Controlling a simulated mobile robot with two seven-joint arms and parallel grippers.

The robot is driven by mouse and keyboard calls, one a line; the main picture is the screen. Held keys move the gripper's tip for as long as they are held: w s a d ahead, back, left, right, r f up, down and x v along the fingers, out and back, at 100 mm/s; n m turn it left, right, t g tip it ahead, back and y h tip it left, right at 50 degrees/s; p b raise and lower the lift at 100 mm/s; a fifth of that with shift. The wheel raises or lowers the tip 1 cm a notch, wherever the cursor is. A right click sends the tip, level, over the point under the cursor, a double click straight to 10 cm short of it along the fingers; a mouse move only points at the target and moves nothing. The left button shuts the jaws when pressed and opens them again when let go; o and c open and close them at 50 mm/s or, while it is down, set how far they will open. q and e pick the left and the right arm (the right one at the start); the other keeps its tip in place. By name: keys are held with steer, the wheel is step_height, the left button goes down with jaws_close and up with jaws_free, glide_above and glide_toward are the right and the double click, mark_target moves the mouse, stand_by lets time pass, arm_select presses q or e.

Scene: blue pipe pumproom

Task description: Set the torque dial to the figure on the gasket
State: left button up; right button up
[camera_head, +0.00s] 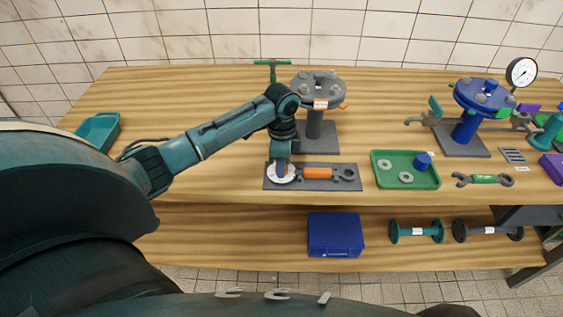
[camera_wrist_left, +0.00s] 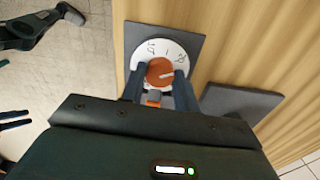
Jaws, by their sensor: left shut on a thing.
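The torque dial (camera_head: 281,173) is a white disc on the left end of a dark grey plate (camera_head: 345,183), at the table's front edge. In the left wrist view the dial (camera_wrist_left: 149,47) has black marks around an orange knob (camera_wrist_left: 159,71). A pale pointer line on the knob points right and slightly up in that picture. My left gripper (camera_head: 282,171) reaches down from above and is shut on the knob, a finger on each side (camera_wrist_left: 159,87). An orange gasket (camera_head: 342,106) with a white label (camera_head: 320,104) sits in the grey flange stand (camera_head: 315,125); its figure is too small to read.
The flange stand rises close behind my left wrist. The table's left part is mostly clear.

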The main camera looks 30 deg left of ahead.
arm_select(q)
steer(key=m, duration=0.5)
stand_by(0.5)
steer(key=o, duration=1)
step_height(320, 180, up, 13)
steer(key=shift+r+b, duration=0.15)
steer(key=shift+b, duration=0.35)
